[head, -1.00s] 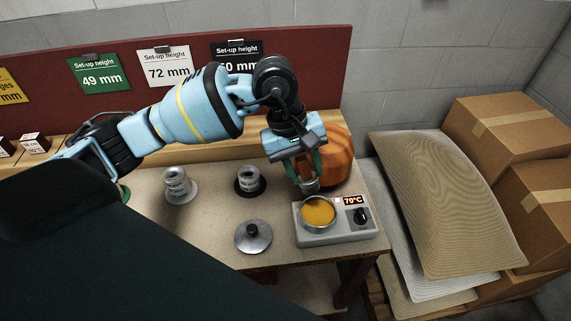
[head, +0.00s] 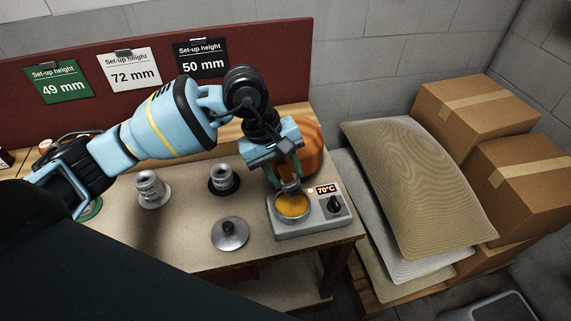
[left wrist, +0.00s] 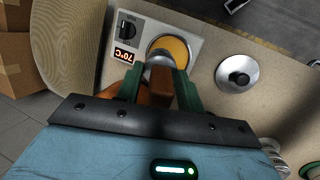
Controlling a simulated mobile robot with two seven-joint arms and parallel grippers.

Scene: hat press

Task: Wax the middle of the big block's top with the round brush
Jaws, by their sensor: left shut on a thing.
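My left gripper (head: 286,176) is shut on the round brush (head: 290,187), pointing down with its head at the back rim of the wax pot (head: 292,207). Whether the brush touches the yellow-orange wax cannot be told. The left wrist view shows the gripper (left wrist: 160,88) with the brush (left wrist: 160,62) between its green fingers, beside the pot (left wrist: 170,48). The pot sits on a grey heater (head: 322,218) reading 70°C. A rounded orange-brown form (head: 311,148), perhaps the big block, stands behind the gripper, partly hidden. My right gripper is not in view.
A metal lid (head: 230,234) lies left of the heater. Two metal stands, one on a white base (head: 152,190) and one on a black base (head: 223,180), stand behind it. Sacks (head: 420,180) and cardboard boxes (head: 480,115) are stacked right of the bench.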

